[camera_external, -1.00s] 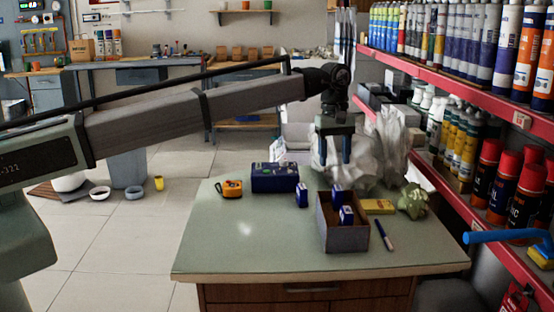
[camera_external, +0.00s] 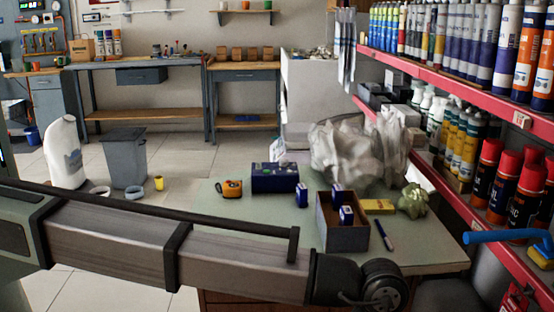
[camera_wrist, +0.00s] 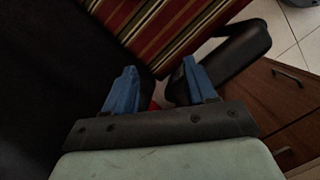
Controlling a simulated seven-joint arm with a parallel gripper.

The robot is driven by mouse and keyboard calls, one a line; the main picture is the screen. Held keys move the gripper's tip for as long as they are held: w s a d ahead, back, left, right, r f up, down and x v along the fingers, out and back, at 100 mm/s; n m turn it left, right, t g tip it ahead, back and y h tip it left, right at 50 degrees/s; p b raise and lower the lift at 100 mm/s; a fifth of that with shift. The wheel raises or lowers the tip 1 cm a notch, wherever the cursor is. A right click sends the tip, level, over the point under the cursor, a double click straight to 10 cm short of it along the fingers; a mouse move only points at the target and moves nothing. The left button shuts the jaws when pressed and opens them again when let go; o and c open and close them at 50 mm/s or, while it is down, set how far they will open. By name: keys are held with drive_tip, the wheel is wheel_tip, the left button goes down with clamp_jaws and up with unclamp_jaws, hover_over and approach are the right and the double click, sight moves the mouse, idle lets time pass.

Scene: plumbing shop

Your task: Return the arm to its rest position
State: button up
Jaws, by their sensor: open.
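My gripper (camera_wrist: 160,88) shows in the wrist view, with its two blue fingers apart and nothing held between them. In the external view my arm (camera_external: 180,250) lies low across the front, its wrist end at the front edge of the workbench (camera_external: 225,212). The gripper itself is out of sight there, below the frame. The wrist view shows wooden drawers (camera_wrist: 280,95) to the right of the fingers and a red striped cloth surface (camera_wrist: 165,30) beyond them.
On the bench stand an open box (camera_external: 340,236) with blue-and-white items, a dark blue case (camera_external: 274,178), an orange tape measure (camera_external: 232,189), a yellow pack (camera_external: 378,206) and a pen (camera_external: 384,235). Red shelves (camera_external: 455,85) with cans line the right.

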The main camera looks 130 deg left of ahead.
drive_tip(key=s+d+f+m+g, duration=0.1)
drive_tip(key=s+d+f+m, duration=0.1)
drive_tip(key=d+f, duration=0.55)
drive_tip(key=s+d+f+m+g, duration=0.1)
drive_tip(key=s+d+f+m, duration=0.2)
drive_tip(key=d, duration=0.7)
drive_tip(key=s+d+f+m+g, duration=0.2)
drive_tip(key=s+d+f+m, duration=0.2)
drive_tip(key=s+d+f, duration=0.85)
drive_tip(key=s+d+f+m+g+y, duration=0.1)
drive_tip(key=s+d+f+m, duration=0.1)
drive_tip(key=s, duration=0.8)
drive_tip(key=s+d+f+m+g+y, duration=0.1)
drive_tip(key=s+d+m, duration=0.4)
drive_tip(key=s, duration=0.6)
drive_tip(key=s+d+f+m+g, duration=0.1)
drive_tip(key=s+d+f+m, duration=0.2)
drive_tip(key=s+d, duration=0.4)
drive_tip(key=s+m, duration=0.1)
drive_tip(key=s, duration=0.3)
drive_tip(key=shift+s+d+f+y, duration=0.15)
drive_tip(key=shift+s+d+y, duration=0.05)
drive_tip(key=shift+y, duration=0.2)
drive_tip(key=shift+c, duration=0.3)
